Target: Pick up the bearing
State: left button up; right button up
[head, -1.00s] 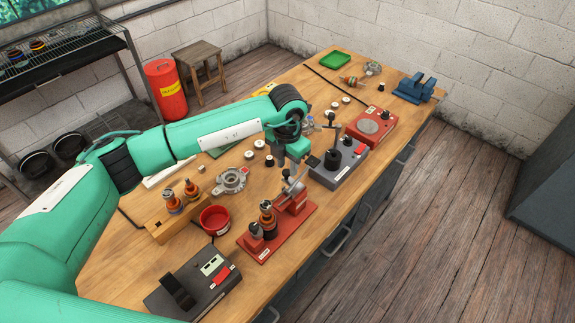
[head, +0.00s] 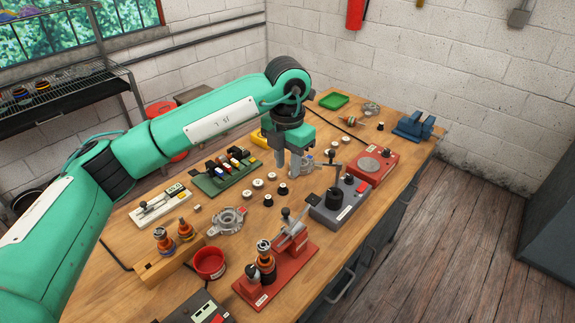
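Several small round parts with pale tops stand in a loose group mid-table, among them a white one (head: 257,183) and a dark-sided one (head: 283,189). They look like bearings or caps, and I cannot tell which is the bearing. My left gripper (head: 295,168) points down just behind and right of this group, near the grey press (head: 335,203). Its fingers are small and seen from the side, so their opening and anything between them are unclear. My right gripper is out of view.
On the wooden bench (head: 130,275) stand a red fixture (head: 275,272), a red bowl (head: 209,263), a metal housing (head: 228,220), a green rack (head: 222,177) and a red-based device (head: 372,165). A blue vise (head: 413,125) is at the far right end.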

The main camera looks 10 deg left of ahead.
aim_at(264, 243)
jog(key=k+l, duration=0.15)
jog(key=k, duration=0.6)
jog(key=k+l, duration=0.15)
jog(key=k, duration=0.6)
